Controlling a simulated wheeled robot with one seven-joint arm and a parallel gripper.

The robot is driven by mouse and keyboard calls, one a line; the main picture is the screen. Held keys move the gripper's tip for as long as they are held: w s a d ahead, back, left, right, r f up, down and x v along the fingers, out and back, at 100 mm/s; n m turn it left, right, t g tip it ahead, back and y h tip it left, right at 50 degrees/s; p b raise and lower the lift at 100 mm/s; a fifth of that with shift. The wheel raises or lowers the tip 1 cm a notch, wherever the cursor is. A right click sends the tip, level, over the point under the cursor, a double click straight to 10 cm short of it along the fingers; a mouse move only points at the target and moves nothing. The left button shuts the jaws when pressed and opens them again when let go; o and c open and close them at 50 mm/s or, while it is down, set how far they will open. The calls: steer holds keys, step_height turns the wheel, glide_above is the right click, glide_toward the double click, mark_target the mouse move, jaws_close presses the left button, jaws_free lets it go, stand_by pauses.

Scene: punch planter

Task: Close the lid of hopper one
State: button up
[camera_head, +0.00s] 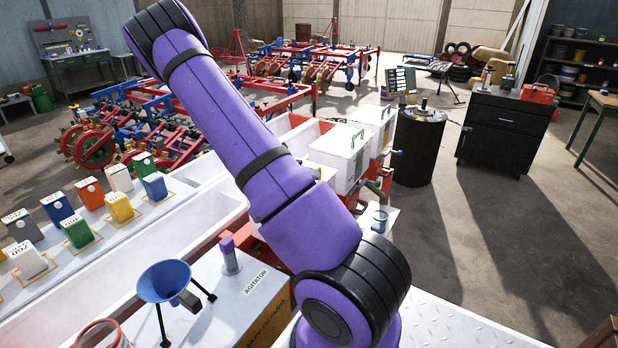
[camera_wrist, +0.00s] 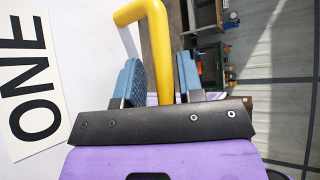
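In the wrist view a white panel (camera_wrist: 75,40) carries a label reading ONE (camera_wrist: 30,85). A yellow bent handle (camera_wrist: 160,50) stands out from this panel. My gripper (camera_wrist: 162,78) has its two blue finger pads apart, one on each side of the handle. A narrow gap shows between the handle and the right pad. Contact with the left pad is unclear. In the head view my purple arm crosses the middle and my gripper is not visible. The lid of hopper one cannot be made out there.
In the head view, white hopper boxes (camera_head: 335,150) with a green handle stand right of my arm. A long white trough (camera_head: 190,220) and colored packets (camera_head: 77,230) lie left. A blue funnel (camera_head: 164,281) stands in front. Concrete floor (camera_head: 440,220) is open to the right.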

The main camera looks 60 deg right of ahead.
steer(key=shift+r, duration=0.15)
steer(key=shift+w+a+r, duration=0.15)
steer(key=shift+w+a, duration=0.1)
steer(key=shift+w, duration=0.1)
steer(key=v, duration=1)
steer(key=shift+s, duration=0.1)
stand_by(0.3)
